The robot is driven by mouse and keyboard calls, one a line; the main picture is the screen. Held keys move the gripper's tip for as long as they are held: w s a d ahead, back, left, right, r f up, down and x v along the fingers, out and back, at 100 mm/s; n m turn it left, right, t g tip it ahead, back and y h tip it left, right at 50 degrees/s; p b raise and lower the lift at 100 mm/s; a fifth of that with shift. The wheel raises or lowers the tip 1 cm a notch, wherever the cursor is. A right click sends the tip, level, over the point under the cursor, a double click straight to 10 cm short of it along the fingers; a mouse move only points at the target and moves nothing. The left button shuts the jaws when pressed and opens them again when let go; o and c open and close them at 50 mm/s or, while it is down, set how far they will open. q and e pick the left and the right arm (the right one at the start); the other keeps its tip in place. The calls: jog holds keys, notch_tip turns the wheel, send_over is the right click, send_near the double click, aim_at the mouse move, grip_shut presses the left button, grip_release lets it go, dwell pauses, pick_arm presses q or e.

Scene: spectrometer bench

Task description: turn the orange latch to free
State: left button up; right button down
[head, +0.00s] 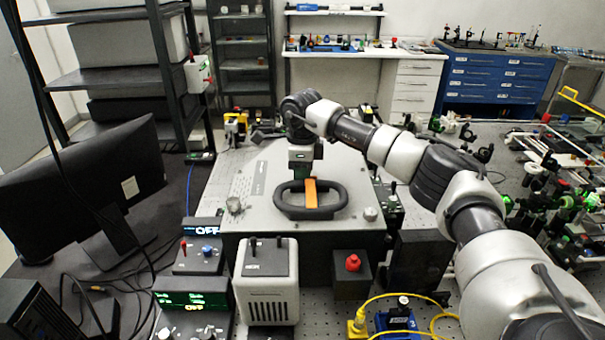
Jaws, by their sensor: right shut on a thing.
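The orange latch (311,193) is an upright flat strip in the middle of a black oval handle ring (282,205). The ring sits on top of a grey spectrometer box (262,222). My right arm reaches over from the right, and my right gripper (301,177) points down at the far side of the ring, at the latch's upper end. It is shut on the orange latch, though the fingertips are partly hidden and small. My left gripper is not in view.
A black monitor (85,190) stands at left. In front of the box are a white-grey unit (266,275), a red-knobbed black block (352,275) and yellow cable (440,318). Optics crowd the bench at right. A round knob (233,205) is on the box's left.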

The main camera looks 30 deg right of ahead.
jog(key=shift+r+n, duration=0.1)
jog(key=shift+n, duration=0.5)
jog(key=c, duration=1.2)
grip_release()
jog(key=shift+f, duration=0.25)
jog(key=shift+a+r, duration=0.1)
